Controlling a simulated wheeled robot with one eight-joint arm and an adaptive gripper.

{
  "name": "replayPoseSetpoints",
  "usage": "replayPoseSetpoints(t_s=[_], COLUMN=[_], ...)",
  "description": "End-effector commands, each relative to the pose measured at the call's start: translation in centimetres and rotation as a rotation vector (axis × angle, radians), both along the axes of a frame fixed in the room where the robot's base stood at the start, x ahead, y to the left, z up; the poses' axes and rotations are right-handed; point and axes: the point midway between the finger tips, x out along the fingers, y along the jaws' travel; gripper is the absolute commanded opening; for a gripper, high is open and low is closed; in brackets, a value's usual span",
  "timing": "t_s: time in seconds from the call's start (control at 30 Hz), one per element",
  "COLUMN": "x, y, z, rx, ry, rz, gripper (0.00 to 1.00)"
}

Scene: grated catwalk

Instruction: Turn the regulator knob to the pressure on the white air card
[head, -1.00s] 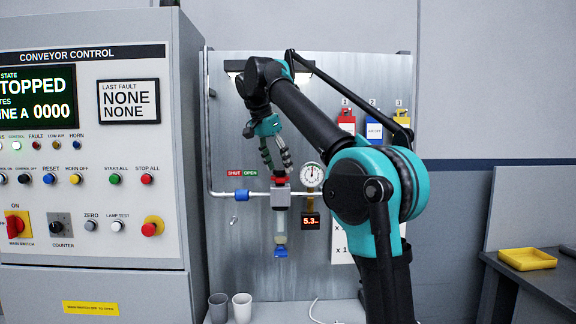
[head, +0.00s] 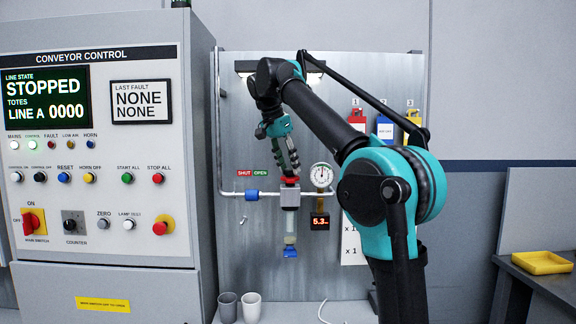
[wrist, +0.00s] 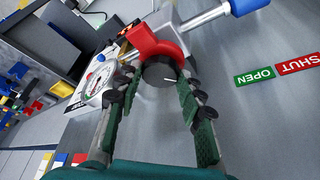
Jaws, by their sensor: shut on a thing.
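The regulator (head: 290,196) sits on the wall panel pipe, with a red collar (wrist: 155,42) and a dark knob (wrist: 160,74) bearing a white mark. My gripper (head: 289,171) points down at the knob from above. In the wrist view my gripper (wrist: 160,88) has its two green-padded fingers on either side of the knob, shut on it. The round gauge (head: 322,177) is right of the regulator; its needle is too small to read. The digital display (head: 320,222) below reads 5.3. A white sheet (head: 352,243) is partly hidden by my arm; I cannot tell whether it is the air card.
The conveyor control cabinet (head: 100,280) stands at left. Red, blue and yellow tags (head: 385,127) hang on the wall panel (head: 245,120). A yellow tray (head: 542,262) lies on the right bench. SHUT and OPEN labels (head: 252,173) are left of the regulator.

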Motion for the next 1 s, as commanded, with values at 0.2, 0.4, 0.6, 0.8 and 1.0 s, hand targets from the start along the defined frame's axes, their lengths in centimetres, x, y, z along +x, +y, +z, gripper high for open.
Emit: replayPoseSetpoints(t_s=[0.2,0.4,0.6,0.8,1.0], x=[-0.14,-0.23,-0.26,-0.28,-0.27], y=[-0.13,-0.28,-0.42,-0.56,-0.6], z=[0.03,0.04,0.03,0.02,0.02], rx=[0.001,0.001,0.0,0.0,0.001], ry=[-0.001,-0.001,-0.002,-0.002,-0.001], rz=[0.12,0.286,0.459,0.606,0.71], gripper=[0.09,0.09,0.09,0.09,0.09])
